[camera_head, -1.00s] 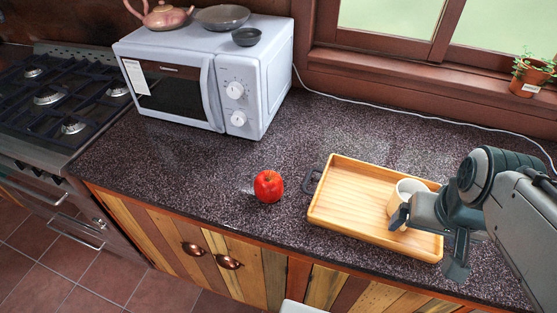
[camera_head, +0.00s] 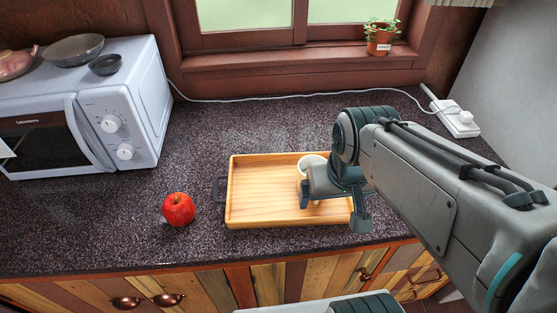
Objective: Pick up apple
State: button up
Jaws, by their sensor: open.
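A red apple (camera_head: 179,209) sits on the dark speckled countertop, left of a wooden tray and near the counter's front edge. My gripper (camera_head: 331,217) is above the right part of the tray, well to the right of the apple. Its two fingers are apart, with one at the left and one at the right. It is not touching the apple.
The wooden tray (camera_head: 262,221) holds a pale cup (camera_head: 309,162), partly hidden by my gripper. A dark handle-like item (camera_head: 219,189) lies between apple and tray. A white microwave (camera_head: 120,120) stands at the left. A power strip (camera_head: 455,118) lies at the right.

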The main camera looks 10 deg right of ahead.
aim_at(179, 209)
jog(key=k, duration=0.5)
jog(key=z, duration=2)
jog(key=k, duration=1.3)
jog(key=u, duration=1.95)
jog(key=i, duration=1)
jog(key=u, duration=0.05)
